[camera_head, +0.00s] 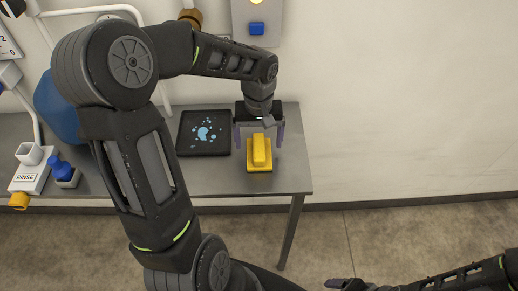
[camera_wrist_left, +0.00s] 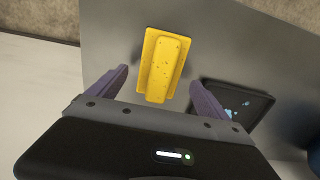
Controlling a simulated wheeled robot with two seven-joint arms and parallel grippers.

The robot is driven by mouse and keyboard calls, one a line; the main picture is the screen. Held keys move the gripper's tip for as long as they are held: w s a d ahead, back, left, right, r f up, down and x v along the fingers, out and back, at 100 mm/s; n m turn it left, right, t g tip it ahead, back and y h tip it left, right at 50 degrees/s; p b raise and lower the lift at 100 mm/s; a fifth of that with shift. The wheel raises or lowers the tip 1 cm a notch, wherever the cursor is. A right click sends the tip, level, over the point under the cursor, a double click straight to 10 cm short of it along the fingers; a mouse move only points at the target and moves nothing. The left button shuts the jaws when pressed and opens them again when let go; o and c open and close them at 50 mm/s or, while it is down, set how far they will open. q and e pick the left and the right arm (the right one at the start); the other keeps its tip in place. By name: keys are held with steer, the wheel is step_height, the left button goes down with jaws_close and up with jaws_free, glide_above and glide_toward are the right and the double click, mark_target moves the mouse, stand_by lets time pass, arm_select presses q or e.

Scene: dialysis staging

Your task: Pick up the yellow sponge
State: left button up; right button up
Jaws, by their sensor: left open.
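The yellow sponge (camera_head: 261,151) sits on a flat yellow base (camera_head: 259,168) near the right end of the grey metal table. It also shows in the left wrist view (camera_wrist_left: 163,69), ahead of the fingers. My left gripper (camera_head: 259,135) is open, over the table at the sponge's far side in the head view. In the left wrist view its two purple fingers (camera_wrist_left: 158,92) stand apart, one toward each side of the sponge, with nothing gripped. My right arm shows at the lower right of the head view, and its gripper (camera_head: 347,285) is partly cut off by the frame edge.
A black tray with light blue spots (camera_head: 204,133) lies left of the sponge. A white RINSE block (camera_head: 30,172) and a blue knob (camera_head: 62,168) are at the table's left. The table (camera_head: 222,182) ends just right of the sponge. A wall panel (camera_head: 256,28) stands behind.

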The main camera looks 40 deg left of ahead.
mark_target(259, 142)
arm_select(q)
step_height(259, 142, down, 2)
steer(key=shift+c, duration=0.6)
steer(key=c, duration=1.4)
step_height(259, 142, up, 10)
steer(key=shift+r+b, duration=0.1)
steer(key=shift+b, duration=0.5)
steer(key=shift+c, duration=0.2)
